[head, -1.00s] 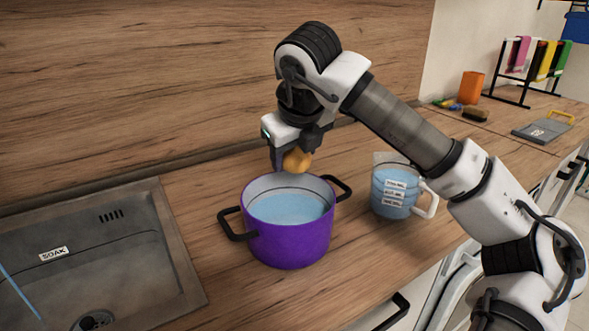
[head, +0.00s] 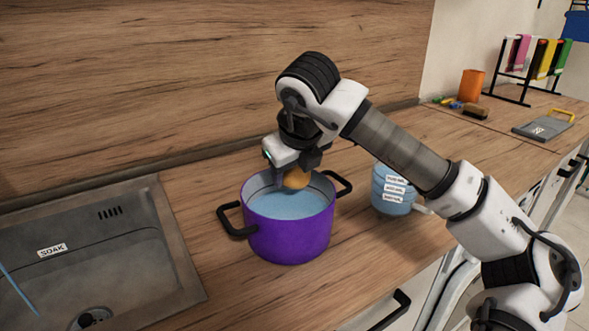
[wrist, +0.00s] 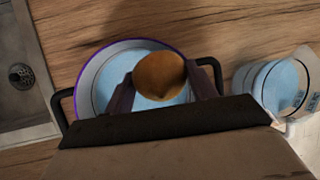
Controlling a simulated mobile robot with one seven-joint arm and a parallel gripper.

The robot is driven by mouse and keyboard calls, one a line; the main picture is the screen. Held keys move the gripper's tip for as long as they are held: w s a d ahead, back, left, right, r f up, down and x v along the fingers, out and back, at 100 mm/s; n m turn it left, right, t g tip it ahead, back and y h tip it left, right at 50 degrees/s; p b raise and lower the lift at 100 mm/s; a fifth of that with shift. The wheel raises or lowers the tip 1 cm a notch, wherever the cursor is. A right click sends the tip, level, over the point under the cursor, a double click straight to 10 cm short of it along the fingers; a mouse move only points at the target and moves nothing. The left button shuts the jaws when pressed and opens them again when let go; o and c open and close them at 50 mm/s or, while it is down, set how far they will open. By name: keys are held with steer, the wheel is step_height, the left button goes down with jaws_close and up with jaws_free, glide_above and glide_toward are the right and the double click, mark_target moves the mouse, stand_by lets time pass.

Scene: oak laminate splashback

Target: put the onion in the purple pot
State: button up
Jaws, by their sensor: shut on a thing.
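The onion (head: 297,179) is golden brown and round. My gripper (head: 291,181) is shut on it and holds it over the far inner side of the purple pot (head: 290,240), at about rim height. In the wrist view the onion (wrist: 160,76) sits between the two fingers of my gripper (wrist: 161,84), with the pot's rim (wrist: 84,72) around and behind it. The pot stands upright on the counter, has two black handles and holds light blue liquid. The onion's lowest part looks just above the liquid; I cannot tell if it touches.
A clear measuring jug (head: 391,190) of blue liquid stands right of the pot, partly behind my arm. A sink (head: 100,245) marked SOAK is at the left. The wooden splashback (head: 180,80) rises close behind. An orange cup (head: 471,86) and rack (head: 512,70) are far right.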

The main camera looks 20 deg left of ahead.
steer(key=shift+f, duration=0.25)
steer(key=o, duration=1)
steer(key=shift+f, duration=0.1)
steer(key=shift+o, duration=0.2)
steer(key=shift+r+p, duration=0.75)
steer(key=shift+p, duration=0.2)
steer(key=b+v, duration=0.1)
steer(key=v, duration=1.1)
